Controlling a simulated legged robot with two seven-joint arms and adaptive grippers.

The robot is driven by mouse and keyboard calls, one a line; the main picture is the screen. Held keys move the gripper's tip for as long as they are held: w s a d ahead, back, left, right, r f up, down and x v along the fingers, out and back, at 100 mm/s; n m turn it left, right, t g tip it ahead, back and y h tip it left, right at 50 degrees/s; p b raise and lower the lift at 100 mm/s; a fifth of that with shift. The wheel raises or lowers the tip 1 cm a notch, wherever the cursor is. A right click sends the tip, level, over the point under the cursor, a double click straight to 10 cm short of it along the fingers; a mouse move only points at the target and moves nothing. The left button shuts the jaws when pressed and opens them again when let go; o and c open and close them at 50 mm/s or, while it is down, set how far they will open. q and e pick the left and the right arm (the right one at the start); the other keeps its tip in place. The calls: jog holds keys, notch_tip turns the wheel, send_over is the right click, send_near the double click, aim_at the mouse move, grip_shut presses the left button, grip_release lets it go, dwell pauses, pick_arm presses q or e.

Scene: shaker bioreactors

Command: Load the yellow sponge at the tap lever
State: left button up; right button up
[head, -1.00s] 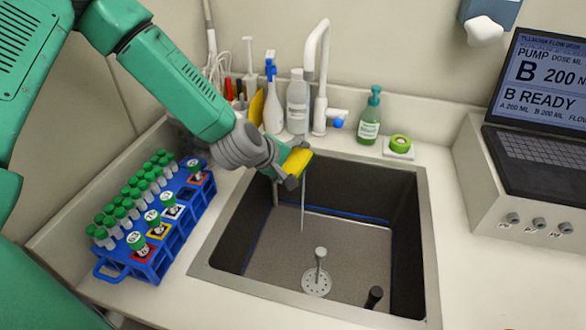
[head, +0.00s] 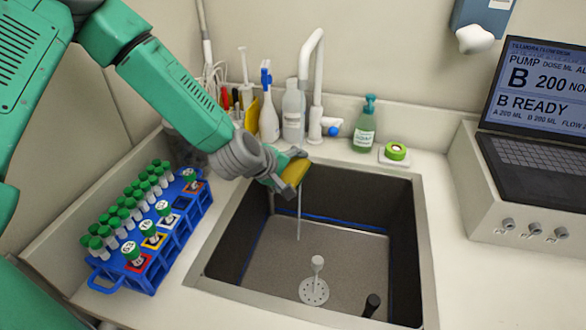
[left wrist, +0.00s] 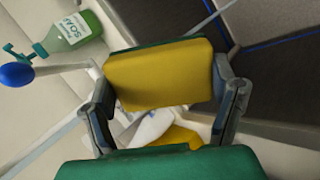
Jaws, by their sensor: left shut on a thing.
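The yellow sponge (head: 295,172) is held in my left gripper (head: 284,178), above the back left edge of the sink. In the left wrist view the sponge (left wrist: 158,74) sits between the two fingers, with a green layer along its edges. The white tap (head: 315,85) stands behind the sink. Its lever has a blue end (head: 333,131), and this blue end also shows at the left in the left wrist view (left wrist: 16,75). The sponge is apart from the lever, to its left and nearer to me. My right gripper is not in view.
The sink (head: 330,250) lies below the gripper. A soap bottle (head: 365,125) and a green roll (head: 396,152) stand right of the tap. Bottles (head: 269,113) stand left of it. A blue tube rack (head: 185,225) is at the left, a laptop (head: 535,100) at the right.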

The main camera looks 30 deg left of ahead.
pick_arm(q)
jog(key=s+d, duration=0.4)
jog(key=s, duration=0.2)
jog(key=shift+d+r, duration=0.15)
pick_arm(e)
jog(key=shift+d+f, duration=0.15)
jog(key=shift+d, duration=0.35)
pick_arm(q)
jog(key=shift+a, duration=0.4)
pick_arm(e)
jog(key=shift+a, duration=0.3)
pick_arm(q)
jog(key=shift+d, duration=0.3)
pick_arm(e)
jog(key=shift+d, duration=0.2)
pick_arm(q)
jog(key=s+d+r+p, duration=0.2)
jog(key=s+r+p, duration=0.1)
jog(key=s+r, duration=0.1)
jog(key=shift+s+d, duration=0.15)
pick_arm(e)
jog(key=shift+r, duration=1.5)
